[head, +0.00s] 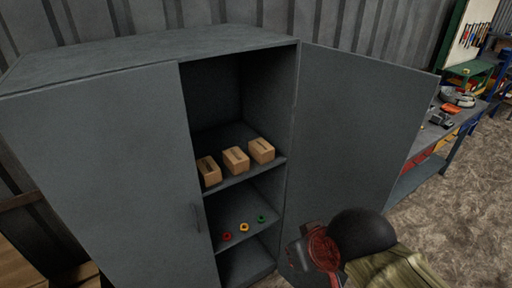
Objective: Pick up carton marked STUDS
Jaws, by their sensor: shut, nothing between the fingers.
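Three small brown cartons stand in a row on a shelf inside the grey cabinet (120,130): a left carton (209,172), a middle carton (236,161) and a right carton (261,151). Each seems to have a dark mark on top, too small to read, so I cannot tell which one says STUDS. Parts of my arm show at the bottom, right of the shelves and in front of the open right door, below the cartons and apart from them. I cannot make out my gripper's fingers.
The cabinet's right door (360,120) stands wide open; the left door covers the left half. On the lower shelf lie small red (227,236), yellow (244,227) and green (262,219) rings. A cluttered workbench (430,150) stands at the right. Open floor (465,210) lies in front of it.

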